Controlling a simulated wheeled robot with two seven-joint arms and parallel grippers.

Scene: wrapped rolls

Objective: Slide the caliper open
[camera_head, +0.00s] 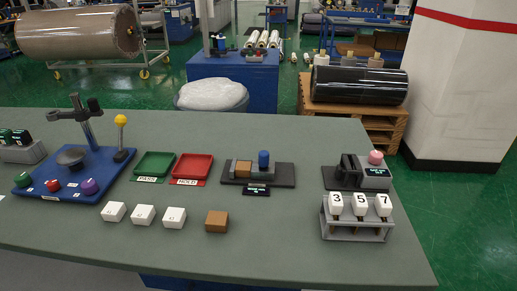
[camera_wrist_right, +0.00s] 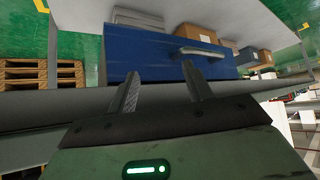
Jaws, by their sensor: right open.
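A black fixture (camera_head: 285,176) with a blue knob (camera_head: 264,159) and a brown block (camera_head: 243,169) stands on the grey-green table, right of the trays. It looks like the caliper, but I cannot tell for sure. A small label plate (camera_head: 257,190) is at its front. My right gripper (camera_wrist_right: 160,76) shows in the right wrist view, open and empty, with a blue drawer front (camera_wrist_right: 150,55) beyond its fingers. Neither gripper shows in the head view, and the left one is in no view.
A green tray (camera_head: 155,165) and a red tray (camera_head: 193,168) lie left of the fixture. White blocks (camera_head: 143,214) and a brown block (camera_head: 217,221) lie in front. A numbered rack (camera_head: 356,228) and a pink-knobbed device (camera_head: 376,174) stand right.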

